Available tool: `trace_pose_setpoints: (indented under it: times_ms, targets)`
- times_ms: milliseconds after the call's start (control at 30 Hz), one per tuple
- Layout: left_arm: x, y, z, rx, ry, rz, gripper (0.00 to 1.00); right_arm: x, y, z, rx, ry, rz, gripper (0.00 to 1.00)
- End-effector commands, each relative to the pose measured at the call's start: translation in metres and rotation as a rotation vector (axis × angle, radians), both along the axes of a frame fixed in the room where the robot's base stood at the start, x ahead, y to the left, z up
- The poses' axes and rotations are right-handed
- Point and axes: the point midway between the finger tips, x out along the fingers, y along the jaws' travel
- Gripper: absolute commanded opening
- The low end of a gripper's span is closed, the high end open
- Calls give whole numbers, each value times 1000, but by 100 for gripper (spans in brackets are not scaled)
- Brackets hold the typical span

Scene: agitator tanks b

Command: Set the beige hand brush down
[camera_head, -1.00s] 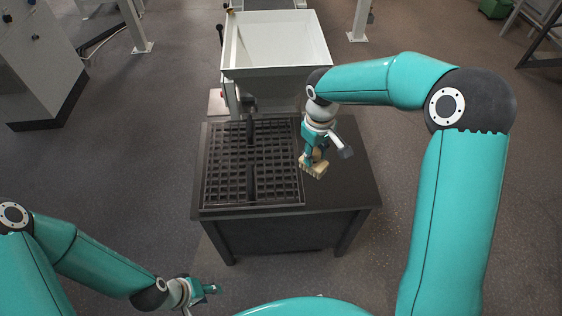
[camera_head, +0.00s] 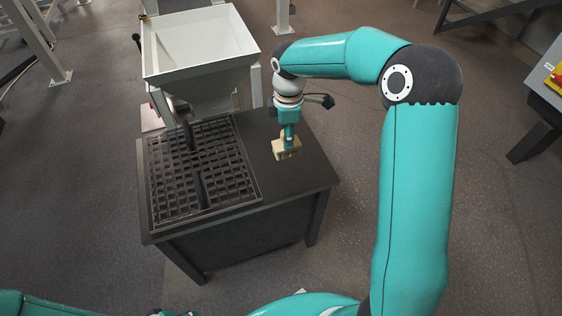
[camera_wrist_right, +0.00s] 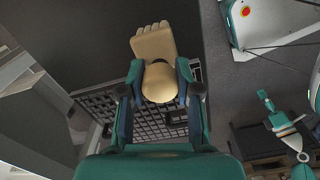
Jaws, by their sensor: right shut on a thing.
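The beige hand brush (camera_head: 287,153) is over the plain dark part of the table, right of the grate. My right gripper (camera_head: 288,140) is shut on it from above. In the right wrist view the brush shows a round knob (camera_wrist_right: 160,82) between the two fingers and a flat block (camera_wrist_right: 154,43) beyond. I cannot tell whether its underside touches the table top (camera_head: 300,177). My left gripper (camera_wrist_right: 268,102) appears small at the right of the right wrist view; its jaw opening is unclear.
A black grate (camera_head: 200,178) fills the left part of the table. A white hopper (camera_head: 203,62) stands behind it. Bare table top lies around the brush on the right. A grey cabinet with a yellow and red control (camera_head: 556,78) stands at the far right.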

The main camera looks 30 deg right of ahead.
Motion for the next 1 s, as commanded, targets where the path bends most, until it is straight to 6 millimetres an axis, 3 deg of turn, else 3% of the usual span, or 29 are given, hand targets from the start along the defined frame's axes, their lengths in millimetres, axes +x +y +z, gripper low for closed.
trace_pose_setpoints:
  times_ms: [33,100,233,467,733,1000]
  targets:
    - [0,0,-3,0,0,0,41,-1,0,-17,0,6,1,5]
    - [0,0,-5,0,0,0,41,-1,0,-33,0,4,0,5]
    - [0,0,-7,0,0,0,41,0,0,-55,0,1,-1,5]
    - [0,0,-8,0,0,0,41,0,0,-70,-1,0,0,5]
    - [0,0,-12,0,0,0,41,0,0,-106,0,1,0,5]
    - [0,0,-12,0,0,0,41,1,1,-108,-1,-2,0,5]
